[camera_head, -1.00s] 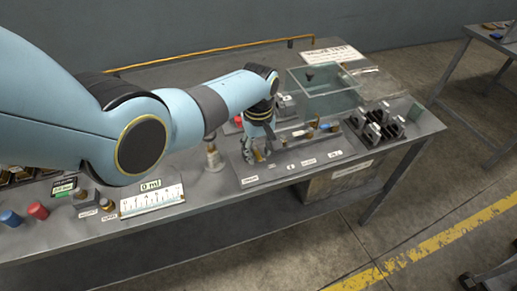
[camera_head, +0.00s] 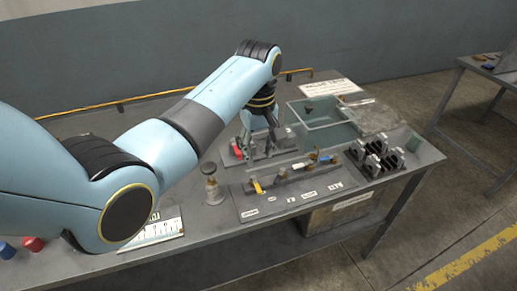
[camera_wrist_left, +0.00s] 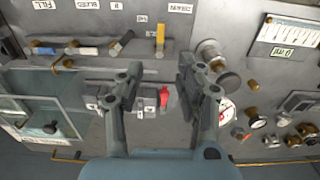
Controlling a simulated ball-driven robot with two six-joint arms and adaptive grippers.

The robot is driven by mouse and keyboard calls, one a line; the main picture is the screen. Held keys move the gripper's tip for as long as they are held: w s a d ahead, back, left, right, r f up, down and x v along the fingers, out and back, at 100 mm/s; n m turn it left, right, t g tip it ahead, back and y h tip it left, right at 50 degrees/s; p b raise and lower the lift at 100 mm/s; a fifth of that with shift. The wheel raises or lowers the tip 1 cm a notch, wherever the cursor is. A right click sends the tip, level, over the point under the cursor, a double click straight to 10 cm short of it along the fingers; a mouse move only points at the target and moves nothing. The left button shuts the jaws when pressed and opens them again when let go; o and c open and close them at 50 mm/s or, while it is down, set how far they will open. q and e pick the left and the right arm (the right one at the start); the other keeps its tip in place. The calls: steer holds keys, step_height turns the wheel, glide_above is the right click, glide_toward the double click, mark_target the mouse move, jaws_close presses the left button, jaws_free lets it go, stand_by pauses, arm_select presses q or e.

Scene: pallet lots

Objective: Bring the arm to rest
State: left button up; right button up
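My left gripper (camera_head: 258,148) hangs over the rear part of the bench, by the small back panel. In the left wrist view its two fingers (camera_wrist_left: 160,80) are spread wide, with nothing held between them. A red handle (camera_wrist_left: 164,97) on the back panel shows in the gap between the fingers, below them. The front valve panel (camera_head: 296,202) carries a yellow handle (camera_head: 257,187) and a blue handle (camera_head: 326,158). In the head view the gripper is behind that panel, apart from its handles. My right gripper is in neither view.
A clear-walled tank (camera_head: 322,112) stands to the right of the gripper. A black rack (camera_head: 375,160) is near the bench's right end. A round metal fitting (camera_head: 212,190) stands left of the valve panel. A white scale card (camera_head: 160,228) lies further left.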

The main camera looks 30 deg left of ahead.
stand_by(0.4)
arm_select(q)
steer(key=s+a+f+m+t, duration=0.1)
steer(key=s+m, duration=0.2)
steer(key=s, duration=0.4)
steer(key=s+a+m+t, duration=0.1)
steer(key=s+a+m, duration=0.1)
steer(key=s, duration=0.4)
steer(key=s+r+m+t, duration=0.2)
steer(key=s+r+m, duration=0.45)
steer(key=s, duration=0.75)
step_height(320, 180, down, 40)
steer(key=s+a+f+g+b, duration=0.1)
steer(key=s+a+g+b, duration=0.15)
steer(key=b, duration=1.15)
steer(key=s+f+b, duration=0.5)
steer(key=s+f, duration=0.4)
steer(key=f, duration=0.3)
steer(key=s+f+n+b, duration=0.1)
steer(key=s+f+b, duration=0.4)
steer(key=s+f, duration=0.4)
step_height(320, 180, down, 3)
steer(key=shift+f+y, duration=0.15)
steer(key=shift+y, duration=0.25)
